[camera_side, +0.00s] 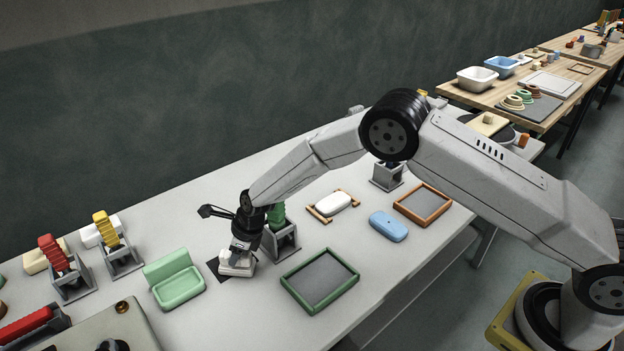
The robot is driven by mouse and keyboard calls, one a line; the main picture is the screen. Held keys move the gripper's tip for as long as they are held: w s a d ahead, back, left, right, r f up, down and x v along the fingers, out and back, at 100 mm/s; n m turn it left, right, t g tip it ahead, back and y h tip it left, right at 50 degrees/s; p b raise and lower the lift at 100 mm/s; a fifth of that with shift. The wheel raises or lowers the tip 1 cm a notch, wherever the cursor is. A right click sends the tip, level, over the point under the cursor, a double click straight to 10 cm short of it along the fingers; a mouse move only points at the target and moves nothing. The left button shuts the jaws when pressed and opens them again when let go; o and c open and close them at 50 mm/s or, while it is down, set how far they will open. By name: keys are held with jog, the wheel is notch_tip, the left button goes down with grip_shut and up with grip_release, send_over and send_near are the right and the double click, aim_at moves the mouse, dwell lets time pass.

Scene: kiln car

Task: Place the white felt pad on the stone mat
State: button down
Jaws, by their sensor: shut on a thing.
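My gripper (238,258) points down at the middle of the table, shut on a small white block-like piece that looks like the white felt pad (236,267). The fingers hide part of the pad. A thin dark square mat (214,271), which may be the stone mat, lies flat on the table under and just left of the pad. The pad covers part of this mat. I cannot tell whether the pad touches it or is held just above it.
A green open box (172,294) is close on the left and a green-framed tray (349,287) on the right. A grey stand with a green ribbed piece (278,217) is right behind the gripper. A blue case (388,226) and an orange-framed tray (401,205) lie farther right.

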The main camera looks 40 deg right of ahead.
jog(key=shift+c, duration=1.4)
grip_release()
jog(key=shift+v, duration=1.1)
jog(key=v, duration=1)
